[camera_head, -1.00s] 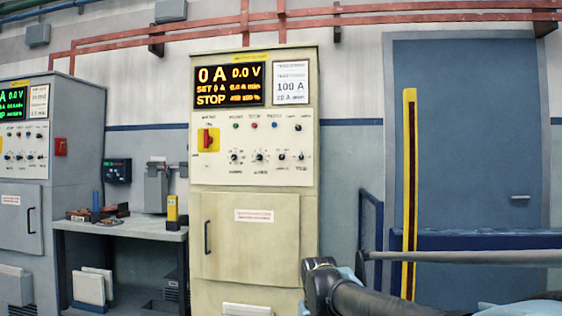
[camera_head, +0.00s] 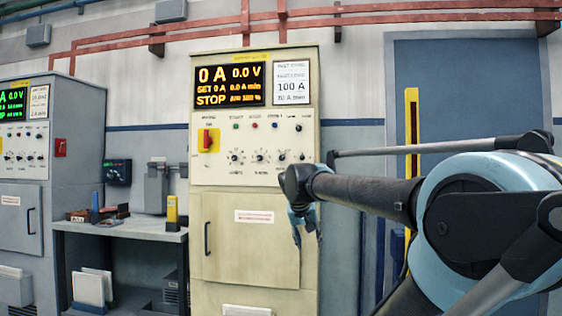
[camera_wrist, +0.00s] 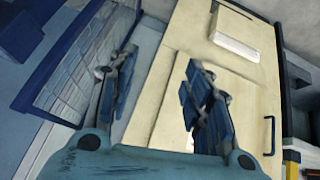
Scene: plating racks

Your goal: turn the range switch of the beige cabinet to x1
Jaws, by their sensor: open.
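The beige cabinet (camera_head: 244,184) stands in the middle of the head view. Its upper panel has a lit orange display (camera_head: 230,86), a red switch on a yellow plate (camera_head: 208,140), small lamps, and a row of dark knobs (camera_head: 259,157). The lettering is too small to show which knob is the range switch or where it points. My gripper (camera_head: 307,236) hangs downward, open and empty, in front of the cabinet's lower right edge, below the knobs. In the wrist view my gripper (camera_wrist: 162,62) has its two blue fingers apart, with the cabinet's door side (camera_wrist: 262,92) behind.
A grey cabinet (camera_head: 52,115) stands at the left. Between the cabinets is a workbench (camera_head: 140,231) with tools. A blue door (camera_head: 470,95) and a yellow post (camera_head: 411,110) are at the right, partly behind my arm.

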